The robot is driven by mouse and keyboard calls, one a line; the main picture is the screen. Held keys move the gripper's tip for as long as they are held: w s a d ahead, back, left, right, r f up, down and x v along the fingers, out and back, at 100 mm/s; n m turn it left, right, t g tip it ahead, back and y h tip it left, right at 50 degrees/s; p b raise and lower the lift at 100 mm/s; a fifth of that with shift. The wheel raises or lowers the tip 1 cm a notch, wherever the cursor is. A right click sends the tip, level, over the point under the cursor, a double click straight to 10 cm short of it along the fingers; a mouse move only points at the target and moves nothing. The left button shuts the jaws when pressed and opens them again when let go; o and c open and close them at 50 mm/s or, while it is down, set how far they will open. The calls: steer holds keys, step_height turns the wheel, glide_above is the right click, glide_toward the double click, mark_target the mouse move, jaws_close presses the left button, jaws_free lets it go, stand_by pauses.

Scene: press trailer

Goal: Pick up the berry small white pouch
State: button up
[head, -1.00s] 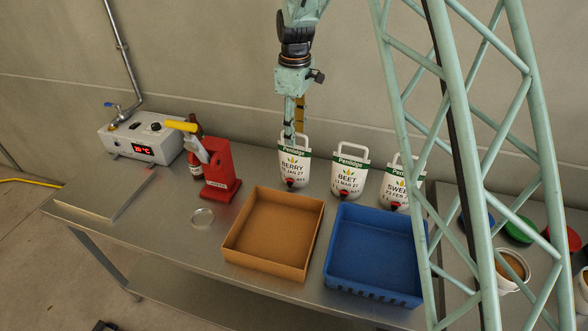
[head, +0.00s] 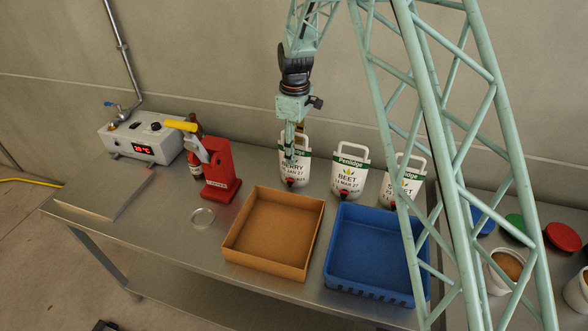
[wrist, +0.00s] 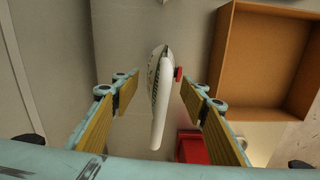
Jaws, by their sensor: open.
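The berry small white pouch (head: 296,172) stands upright on the steel bench in the head view, with a green band, a "BERRY" label, a loop handle and a red tap. My gripper (head: 290,150) is in front of its upper part and hides some of the band and label. In the wrist view the pouch (wrist: 160,95) is seen from above, between the two spread yellow-padded fingers of my gripper (wrist: 158,95). There is a gap on each side, and the jaws are open. The red tap (wrist: 178,74) points toward the right finger.
A beet pouch (head: 348,175) and a third white pouch (head: 402,183) stand to the right. A brown tray (head: 232,240) and a blue crate (head: 338,285) lie in front. A red corker-like device (head: 222,172) stands at left, beside a dark bottle (head: 195,165).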

mark_target(298, 175)
steer(key=shift+f, duration=0.2)
stand_by(0.3)
steer(key=shift+a+f, duration=0.1)
steer(key=shift+f, duration=2.35)
steer(key=shift+c, duration=0.3)
steer(key=shift+w, duration=0.1)
jaws_close()
